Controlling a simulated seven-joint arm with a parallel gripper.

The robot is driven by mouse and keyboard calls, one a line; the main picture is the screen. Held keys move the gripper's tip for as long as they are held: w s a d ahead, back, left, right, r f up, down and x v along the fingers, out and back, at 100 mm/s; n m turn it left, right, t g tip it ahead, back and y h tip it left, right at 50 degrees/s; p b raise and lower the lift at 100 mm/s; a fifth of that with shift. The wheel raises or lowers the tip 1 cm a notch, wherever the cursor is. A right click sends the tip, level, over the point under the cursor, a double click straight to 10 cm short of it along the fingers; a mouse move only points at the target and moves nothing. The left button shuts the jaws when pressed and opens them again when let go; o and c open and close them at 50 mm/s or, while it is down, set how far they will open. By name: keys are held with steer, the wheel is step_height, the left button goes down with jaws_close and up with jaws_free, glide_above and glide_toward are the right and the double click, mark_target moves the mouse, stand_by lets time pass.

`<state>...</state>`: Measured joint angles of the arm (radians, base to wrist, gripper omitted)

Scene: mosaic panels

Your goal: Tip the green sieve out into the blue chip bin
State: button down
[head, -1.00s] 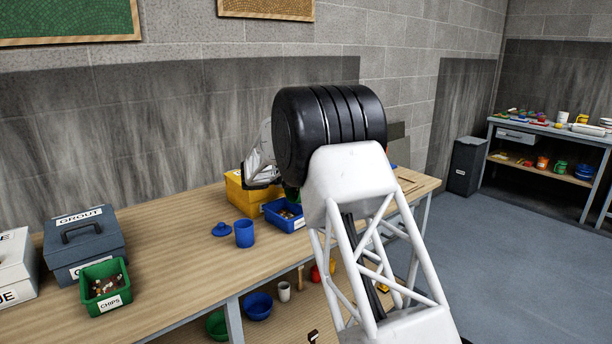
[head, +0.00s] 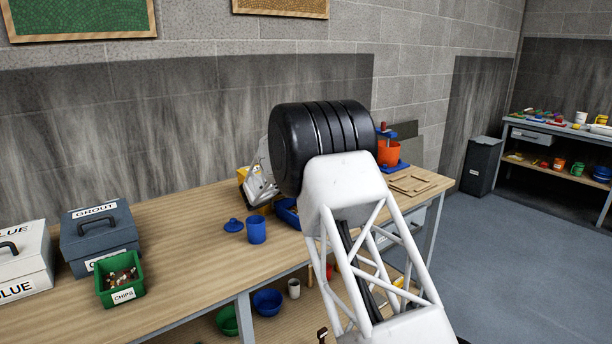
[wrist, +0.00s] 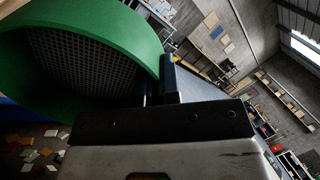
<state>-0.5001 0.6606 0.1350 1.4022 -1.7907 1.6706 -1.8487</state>
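The green sieve (wrist: 145,38) fills the upper left of the wrist view, turned on its side, with its dark mesh showing and no pieces visible on it. My gripper (wrist: 165,88) is shut on its rim. In the head view my gripper (head: 258,188) is at the back of the bench, mostly behind my arm, and the sieve is hidden. The blue chip bin (head: 287,213) is just beside and below it, partly covered by my arm. In the wrist view, a blue edge (wrist: 8,115) and several loose chips (wrist: 35,152) show below the sieve.
A yellow box (head: 241,173) stands behind my gripper. A green chips bin (head: 121,280) and grout box (head: 98,238) stand at left. Bench between is clear.

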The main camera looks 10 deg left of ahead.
steer(key=shift+s+a+f+t+h, duration=0.1)
steer(key=shift+s+a+t+h, duration=0.35)
steer(key=shift+a+h, duration=0.3)
steer(key=shift+d, duration=0.1)
stand_by(0.5)
steer(key=shift+w+d+r+g+y, duration=0.1)
steer(key=shift+w+d+g+y, duration=0.4)
steer(key=shift+d+y, duration=0.3)
steer(key=shift+w+d+r+g+y, duration=0.15)
steer(key=shift+w+d+g+y, duration=0.35)
steer(key=shift+d+y, duration=0.3)
steer(key=shift+w+d+r+g+y, duration=0.1)
steer(key=shift+w+d+g+y, duration=0.25)
steer(key=shift+w+d+y, duration=0.4)
steer(key=w+d+f+g+y, duration=0.4)
steer(key=d+g+y, duration=0.4)
steer(key=y, duration=0.6)
steer(key=shift+w+d+f+g, duration=0.2)
steer(key=shift+w+g, duration=0.1)
steer(key=shift+g, duration=0.1)
